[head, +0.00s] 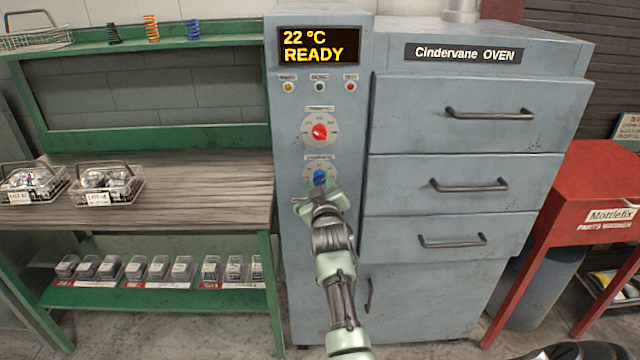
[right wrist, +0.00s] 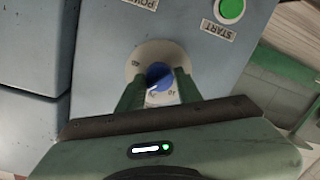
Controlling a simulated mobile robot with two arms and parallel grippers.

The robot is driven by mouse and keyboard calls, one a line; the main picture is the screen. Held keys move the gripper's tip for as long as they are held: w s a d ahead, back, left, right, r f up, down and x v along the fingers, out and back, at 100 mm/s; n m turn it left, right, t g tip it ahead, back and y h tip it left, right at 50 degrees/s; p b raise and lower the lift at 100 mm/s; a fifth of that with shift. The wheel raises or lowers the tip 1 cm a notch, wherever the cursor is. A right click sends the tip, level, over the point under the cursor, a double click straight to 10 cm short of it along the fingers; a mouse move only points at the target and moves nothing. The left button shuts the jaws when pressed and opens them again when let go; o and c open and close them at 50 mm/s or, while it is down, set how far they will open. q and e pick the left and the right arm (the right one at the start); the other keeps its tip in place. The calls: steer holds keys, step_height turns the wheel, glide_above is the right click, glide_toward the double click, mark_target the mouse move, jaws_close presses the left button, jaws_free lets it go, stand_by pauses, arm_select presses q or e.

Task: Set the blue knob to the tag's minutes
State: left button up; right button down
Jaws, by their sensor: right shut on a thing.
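The blue knob (head: 319,177) sits on a pale round dial low on the oven's grey control panel, below a red knob (head: 320,131). In the right wrist view the blue knob (right wrist: 158,76) has a white pointer line and numbers around its dial (right wrist: 139,57). My right gripper (head: 319,190) is at the blue knob, its two fingers (right wrist: 158,88) shut on the knob's sides. The dial numbers are partly hidden by the fingers. Two wire baskets on the bench carry white tags (head: 20,198) (head: 97,198), too small to read surely. My left gripper is not in view.
The display (head: 319,46) reads 22 °C READY. Oven drawers with handles (head: 490,114) stand right of the panel.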

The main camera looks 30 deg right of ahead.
steer(key=shift+m, duration=0.8)
steer(key=c, duration=1)
jaws_free()
steer(key=shift+d, duration=0.1)
steer(key=shift+s, duration=0.1)
